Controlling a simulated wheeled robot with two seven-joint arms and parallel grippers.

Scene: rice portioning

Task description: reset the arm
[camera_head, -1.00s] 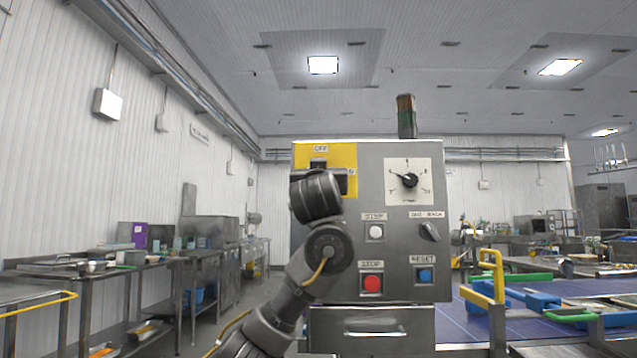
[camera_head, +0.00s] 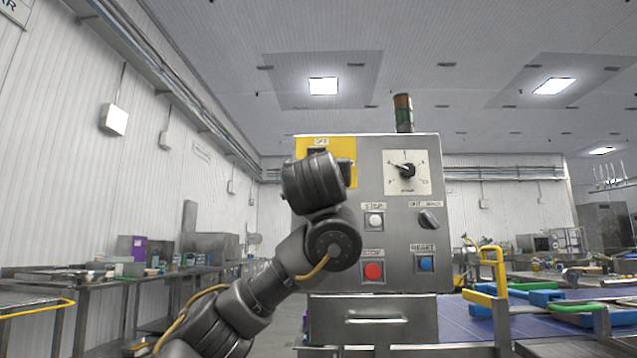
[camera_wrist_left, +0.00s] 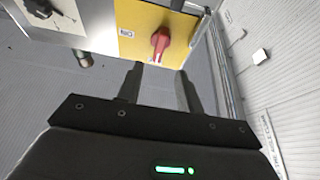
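My left arm (camera_head: 270,285) rises from the lower left in front of a grey control box (camera_head: 360,230). Its wrist covers part of the box's yellow switch plate (camera_head: 343,146), and the gripper is mostly hidden behind it in the head view. In the left wrist view, my left gripper (camera_wrist_left: 160,72) has its two dark fingers apart with nothing between them. A red rotary switch (camera_wrist_left: 162,43) on the yellow plate shows just beyond the fingertips; I see no clear contact. My right gripper is not in view.
The box carries a dial (camera_head: 407,171), a red button (camera_head: 373,271), a blue button (camera_head: 425,263) and a signal lamp (camera_head: 403,112). A blue conveyor (camera_head: 460,320) with yellow and green rails is at right. Steel tables (camera_head: 85,290) line the left wall.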

